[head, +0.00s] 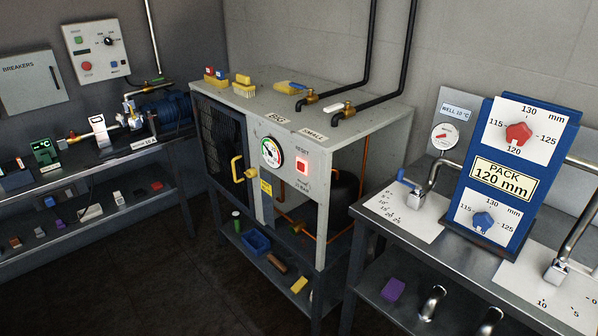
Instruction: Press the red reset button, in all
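The red reset button (302,166) is small and square. It sits on the grey front panel of the cabinet (325,130) in the middle of the head view, under a label reading RESET. To its left on the same panel is a round gauge (271,152) with a coloured dial. Nothing covers the button, and I cannot tell whether it is pressed in. Neither of my grippers shows in the head view.
A yellow handle (237,168) sticks out at the cabinet's mesh door. A bench with a blue PACK 120 mm board (505,180) and metal levers stands at right. A wall panel (96,50) with another red button hangs above the left bench. Dark floor (150,270) lies open in front.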

